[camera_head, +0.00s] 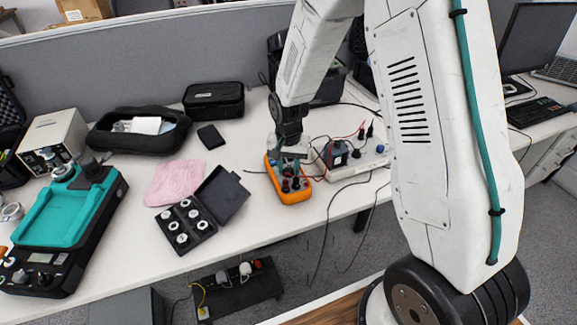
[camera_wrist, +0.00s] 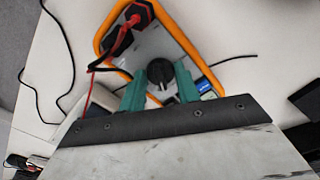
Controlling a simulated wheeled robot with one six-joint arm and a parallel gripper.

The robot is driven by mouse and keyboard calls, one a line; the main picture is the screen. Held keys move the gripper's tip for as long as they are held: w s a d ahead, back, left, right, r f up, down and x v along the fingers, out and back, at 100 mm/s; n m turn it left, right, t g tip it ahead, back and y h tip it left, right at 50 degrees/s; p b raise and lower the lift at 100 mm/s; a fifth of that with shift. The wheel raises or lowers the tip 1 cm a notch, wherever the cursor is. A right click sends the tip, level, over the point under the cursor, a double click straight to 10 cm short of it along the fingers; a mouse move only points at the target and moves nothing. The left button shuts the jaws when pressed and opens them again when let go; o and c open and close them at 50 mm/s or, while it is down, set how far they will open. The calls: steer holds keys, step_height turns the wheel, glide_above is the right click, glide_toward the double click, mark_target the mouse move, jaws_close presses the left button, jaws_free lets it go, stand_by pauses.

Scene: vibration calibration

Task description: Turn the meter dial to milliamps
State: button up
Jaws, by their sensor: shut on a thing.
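The meter (camera_head: 293,197) is orange-rimmed and lies face up on the white table, below my arm. In the wrist view its orange rim (camera_wrist: 181,35) and grey face show at the top. The black dial (camera_wrist: 158,74) sits between the green fingers of my gripper (camera_wrist: 160,80), which is shut on it. In the head view my gripper (camera_head: 290,160) comes down over the upper part of the meter and hides the dial. The dial's markings cannot be read. Red and black plugs (camera_wrist: 128,22) are in the meter's end.
An open black case of weights (camera_head: 187,227) and a pink cloth (camera_head: 174,183) lie left of the meter. A dark boxed device with leads (camera_head: 336,153) stands close on the right. A teal-topped shaker (camera_head: 60,222) is far left. The table's front edge is near the meter.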

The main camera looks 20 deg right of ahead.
mark_target(288, 168)
steer(key=shift+m, duration=0.8)
steer(key=o, duration=1)
steer(key=shift+c, duration=0.2)
step_height(288, 168, up, 8)
steer(key=shift+f, duration=0.1)
